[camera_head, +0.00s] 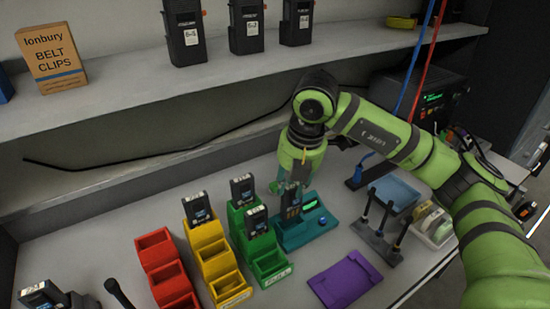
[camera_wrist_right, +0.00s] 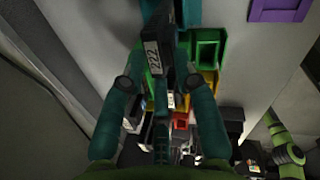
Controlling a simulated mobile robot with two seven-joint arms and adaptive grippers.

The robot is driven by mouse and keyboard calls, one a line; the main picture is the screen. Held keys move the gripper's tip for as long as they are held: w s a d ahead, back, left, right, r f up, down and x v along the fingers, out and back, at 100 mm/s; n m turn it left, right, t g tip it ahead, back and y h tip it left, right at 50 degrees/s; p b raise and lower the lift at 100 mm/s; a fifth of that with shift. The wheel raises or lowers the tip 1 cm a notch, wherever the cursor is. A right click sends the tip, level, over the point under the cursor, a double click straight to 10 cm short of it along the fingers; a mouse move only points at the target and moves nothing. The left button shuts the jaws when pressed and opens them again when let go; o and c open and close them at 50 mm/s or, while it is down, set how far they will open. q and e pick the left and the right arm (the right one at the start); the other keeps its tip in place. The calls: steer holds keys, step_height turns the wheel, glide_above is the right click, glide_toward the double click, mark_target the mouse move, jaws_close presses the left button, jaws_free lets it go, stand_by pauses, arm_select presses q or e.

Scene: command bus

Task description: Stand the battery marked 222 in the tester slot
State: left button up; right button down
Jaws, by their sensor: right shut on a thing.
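The battery marked 222 (camera_wrist_right: 153,57) is a dark block with a white label, seen between the two teal fingers of my right gripper (camera_wrist_right: 165,88). In the head view the battery (camera_head: 291,203) hangs upright below my right gripper (camera_head: 293,183), which is shut on it. The battery is over the teal tester (camera_head: 297,236), which has a lit green screen and a blue button. Its lower end overlaps the tester in the picture; I cannot tell whether it is inside the slot. The slot is hidden. My left gripper is not in view.
Green bins (camera_head: 270,266) with dark batteries stand just left of the tester, then yellow bins (camera_head: 229,287) and red bins (camera_head: 173,287). A purple tray (camera_head: 345,281) lies in front. A dark rack with a blue tray (camera_head: 397,191) stands right. A shelf (camera_head: 150,87) runs behind.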

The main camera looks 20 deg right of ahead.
mark_target(291, 201)
steer(key=shift+w+r, duration=0.15)
steer(key=shift+w, duration=0.15)
steer(key=shift+s, duration=0.4)
steer(key=shift+w+f+b, duration=0.1)
steer(key=shift+f+b, duration=0.4)
steer(key=shift+f, duration=0.05)
steer(key=shift+f+b, duration=0.45)
steer(key=shift+f, duration=0.3)
steer(key=shift+b+x, duration=0.5)
steer(key=shift+x, duration=0.3)
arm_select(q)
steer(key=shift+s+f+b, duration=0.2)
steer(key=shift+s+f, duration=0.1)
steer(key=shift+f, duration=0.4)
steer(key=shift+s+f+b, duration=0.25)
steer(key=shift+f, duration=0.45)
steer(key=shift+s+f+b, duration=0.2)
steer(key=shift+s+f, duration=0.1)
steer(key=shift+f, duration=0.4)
arm_select(e)
steer(key=shift+f, duration=0.6)
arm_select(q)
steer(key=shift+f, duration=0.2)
arm_select(e)
steer(key=shift+f, duration=0.2)
steer(key=c, duration=0.9)
jaws_free()
